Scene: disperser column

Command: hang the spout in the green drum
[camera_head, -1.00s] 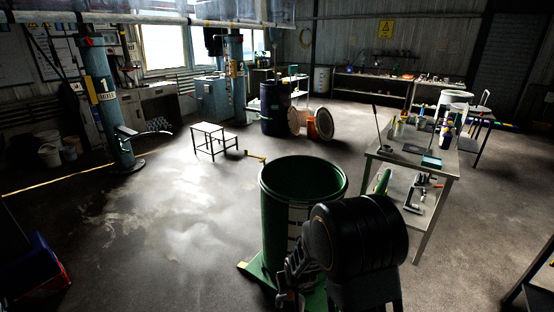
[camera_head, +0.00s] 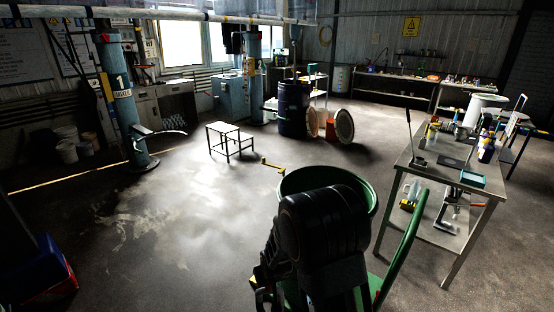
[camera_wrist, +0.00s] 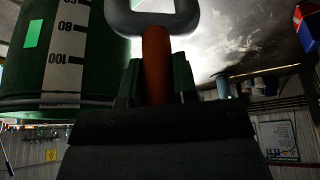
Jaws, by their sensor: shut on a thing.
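The green drum (camera_head: 368,187) stands at the lower middle of the head view, its open rim partly hidden behind my dark arm. In the wrist view its green wall (camera_wrist: 22,68), with a pale number scale, fills the upper left. My gripper (camera_wrist: 157,80) is shut on the spout, of which a reddish-brown stem (camera_wrist: 156,60) shows between the fingers with a grey loop (camera_wrist: 183,20) beyond them. The stem is beside the drum wall in the wrist view; I cannot tell their gap. The gripper's fingertips and the spout are hidden by my arm in the head view.
A green curved handle (camera_head: 405,245) rises right of the drum. A metal worktable (camera_head: 470,210) with bottles stands further right. A small stool (camera_head: 229,138), a dark blue drum (camera_head: 293,108) and a mixer column (camera_head: 122,100) stand behind. The floor at left is mostly clear.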

